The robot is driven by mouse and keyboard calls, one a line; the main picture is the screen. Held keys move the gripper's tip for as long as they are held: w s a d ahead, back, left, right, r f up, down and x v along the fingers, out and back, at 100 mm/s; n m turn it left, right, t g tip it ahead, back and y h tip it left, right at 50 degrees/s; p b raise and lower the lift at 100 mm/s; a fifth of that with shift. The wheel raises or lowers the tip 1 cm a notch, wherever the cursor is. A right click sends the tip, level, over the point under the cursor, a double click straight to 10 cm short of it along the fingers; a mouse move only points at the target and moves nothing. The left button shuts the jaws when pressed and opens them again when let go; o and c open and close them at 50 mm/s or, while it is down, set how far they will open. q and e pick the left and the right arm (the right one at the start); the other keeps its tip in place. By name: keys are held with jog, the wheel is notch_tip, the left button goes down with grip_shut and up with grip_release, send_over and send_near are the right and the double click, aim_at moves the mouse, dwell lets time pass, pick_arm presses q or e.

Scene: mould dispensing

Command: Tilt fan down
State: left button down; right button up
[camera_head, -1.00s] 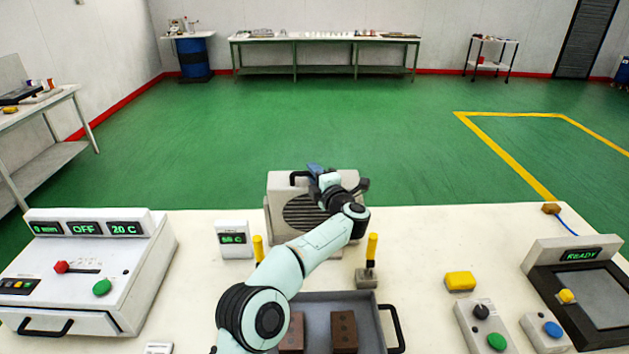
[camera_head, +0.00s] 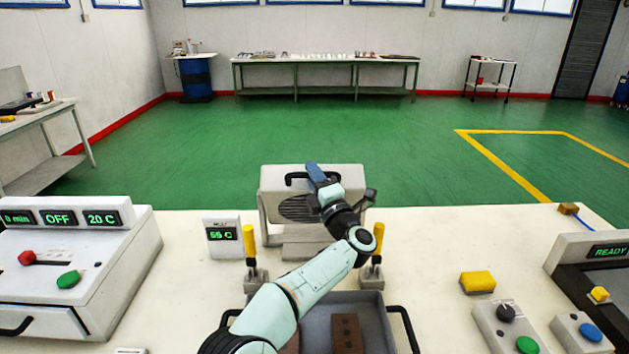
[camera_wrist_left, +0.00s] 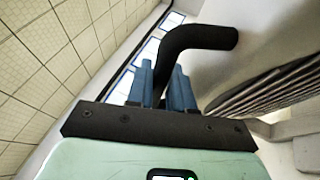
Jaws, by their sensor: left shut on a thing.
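The fan (camera_head: 348,178) is a pale box with a dark slatted grille and a black handle (camera_head: 290,179) on top. It stands at the table's far edge, its face leaning downward over its base (camera_head: 307,246). My left gripper (camera_head: 315,173) reaches over its top, with blue fingers shut on the handle. In the left wrist view the fingers (camera_wrist_left: 164,87) close around the black handle (camera_wrist_left: 205,37), with the fan's grille (camera_wrist_left: 270,92) to the right. My wrist hides part of the grille. My right gripper is not in view.
Two yellow-handled clamps (camera_head: 249,240) (camera_head: 378,236) stand before the fan, beside a display (camera_head: 222,234). A tray (camera_head: 372,310) with brown blocks is nearer. Control boxes (camera_head: 120,250) (camera_head: 505,325) lie left and right. Open floor lies behind.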

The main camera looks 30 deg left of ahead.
pick_arm(q)
jog(key=shift+f, duration=0.2)
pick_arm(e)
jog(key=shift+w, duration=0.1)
pick_arm(q)
jog(key=c, duration=1.2)
grip_release()
jog(key=shift+c, duration=0.2)
jog(key=shift+o, duration=0.7)
jog(key=shift+r, duration=0.1)
jog(key=shift+d, duration=0.1)
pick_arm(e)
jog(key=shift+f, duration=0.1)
pick_arm(q)
jog(key=b+v, duration=0.2)
jog(key=v, duration=1.1)
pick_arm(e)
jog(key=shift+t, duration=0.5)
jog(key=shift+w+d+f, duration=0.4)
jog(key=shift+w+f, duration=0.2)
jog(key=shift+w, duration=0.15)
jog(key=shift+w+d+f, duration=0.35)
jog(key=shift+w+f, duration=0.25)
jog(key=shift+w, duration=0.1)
pick_arm(q)
jog(key=shift+s+d, duration=0.1)
jog(key=shift+d, duration=0.05)
